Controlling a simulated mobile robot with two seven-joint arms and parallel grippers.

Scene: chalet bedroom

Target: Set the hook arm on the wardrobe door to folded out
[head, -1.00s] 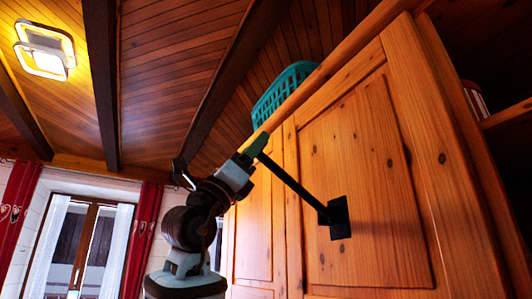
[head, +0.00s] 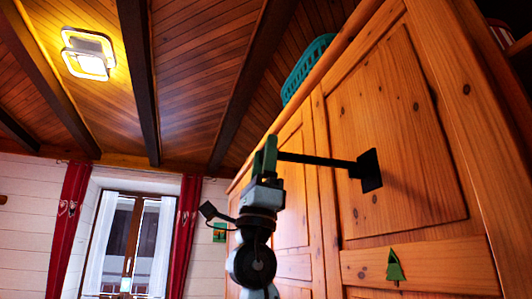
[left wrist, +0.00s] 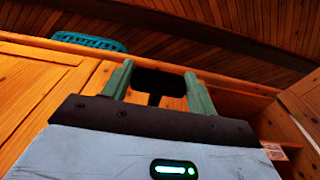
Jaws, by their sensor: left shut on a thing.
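The black hook arm (head: 318,159) reaches left from its square black plate (head: 370,170) on the wardrobe door (head: 390,140). It stands out from the door, nearly level in the picture. My left gripper (head: 266,155) has green fingers and points upward. It is shut on the free end of the hook arm. In the left wrist view, the black end of the hook arm (left wrist: 158,80) sits between the two fingers of the left gripper (left wrist: 158,86). The fingers partly hide that end in the head view. My right gripper is not in view.
A teal basket (head: 305,70) stands on top of the wardrobe. A green tree ornament (head: 394,267) is on the lower door rail. Red curtains (head: 68,230) and a window (head: 130,245) are at the left. Free air lies left of the wardrobe front.

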